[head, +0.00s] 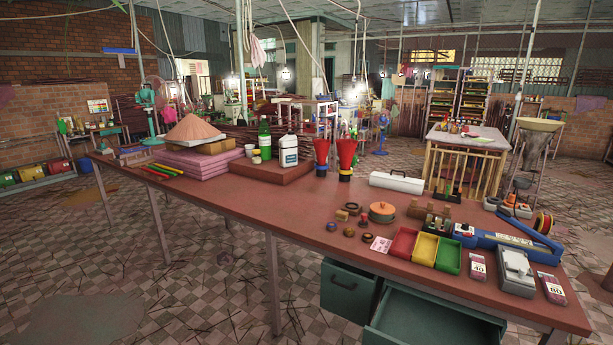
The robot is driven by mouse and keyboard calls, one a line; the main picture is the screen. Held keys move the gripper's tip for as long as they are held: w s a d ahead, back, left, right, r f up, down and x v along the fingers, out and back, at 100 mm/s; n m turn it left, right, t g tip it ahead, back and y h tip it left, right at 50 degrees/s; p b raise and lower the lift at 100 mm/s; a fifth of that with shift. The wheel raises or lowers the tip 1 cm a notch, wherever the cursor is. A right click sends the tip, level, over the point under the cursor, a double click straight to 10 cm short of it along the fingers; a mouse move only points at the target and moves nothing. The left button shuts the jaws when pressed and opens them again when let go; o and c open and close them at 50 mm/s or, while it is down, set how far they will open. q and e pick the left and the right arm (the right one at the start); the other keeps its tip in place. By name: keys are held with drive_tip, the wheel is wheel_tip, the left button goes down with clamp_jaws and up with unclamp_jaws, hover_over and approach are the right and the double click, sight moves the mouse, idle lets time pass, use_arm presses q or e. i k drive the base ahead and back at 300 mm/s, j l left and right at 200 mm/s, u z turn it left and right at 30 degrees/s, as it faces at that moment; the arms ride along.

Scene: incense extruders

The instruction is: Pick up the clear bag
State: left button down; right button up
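I cannot pick out a clear bag for certain in the head view. Small pink-and-white packets lie on the long reddish-brown table (250,205): a flat one (381,244) left of the colored bins, one (478,267) right of the bins, and one (552,288) at the right end. They are too small to tell whether any is a clear bag. Neither of my grippers is in view.
The table holds red, yellow and green bins (425,249), a blue machine (510,243), a grey device (515,270), red funnels (346,154), a white jug (288,150) and a green bottle (265,137). A green drawer (420,322) stands open below. The table's front left is clear.

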sight(554, 292)
drive_tip(key=z, duration=0.45)
drive_tip(key=i+j+z, duration=0.15)
drive_tip(key=i+z, duration=0.25)
drive_tip(key=i+j+z, duration=0.2)
drive_tip(key=z, duration=0.25)
drive_tip(key=i+j+z, duration=0.25)
drive_tip(key=j+z, duration=0.15)
